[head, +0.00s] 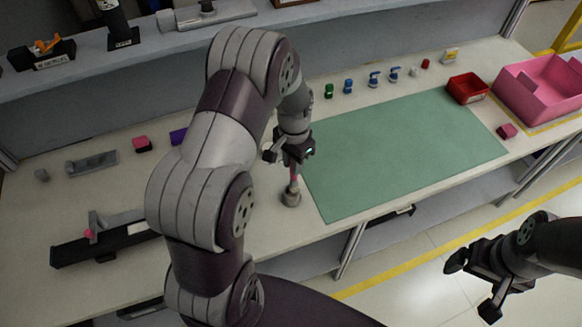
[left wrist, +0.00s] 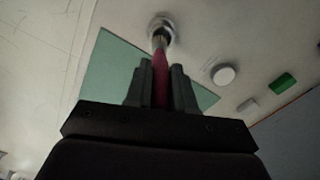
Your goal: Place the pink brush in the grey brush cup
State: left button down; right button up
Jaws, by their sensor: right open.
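My left gripper (head: 292,161) is shut on the pink brush (head: 294,180), which points down, close to upright. In the left wrist view the brush (left wrist: 160,85) sits between the two dark fingers (left wrist: 161,70). The grey brush cup (head: 291,198) stands on the table directly below, left of the green mat. The brush's lower end meets the cup's mouth, also in the left wrist view (left wrist: 161,27); how deep it sits inside is unclear. My right gripper (head: 472,286) is open and empty, off the table's front edge at lower right.
The green mat (head: 405,150) is bare. Several small coloured items line its back edge. A red bin (head: 467,88) and a pink bin (head: 540,88) stand at right. A black rail (head: 100,238) and pink block (head: 142,144) lie at left. My left arm hides part of the table.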

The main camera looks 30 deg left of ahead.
aim_at(291, 180)
pick_arm(q)
jog(key=shift+w+a+f, duration=0.15)
jog(key=shift+a+f, duration=0.05)
jog(key=shift+a, duration=0.1)
jog(key=shift+s, duration=0.25)
notch_tip(291, 180, down, 4)
jog(key=shift+r+p, duration=0.1)
jog(key=shift+p, duration=0.55)
jog(key=shift+s+d, duration=0.1)
jog(key=c, duration=1.4)
grip_release()
jog(key=shift+s, duration=0.15)
jog(key=o, duration=0.4)
jog(key=shift+o, duration=0.2)
jog(key=shift+f, duration=0.2)
pick_arm(e)
jog(key=shift+s+d+r, duration=0.15)
jog(key=shift+s+r, duration=0.15)
jog(key=shift+r, duration=0.4)
pick_arm(q)
jog(key=shift+w, duration=0.2)
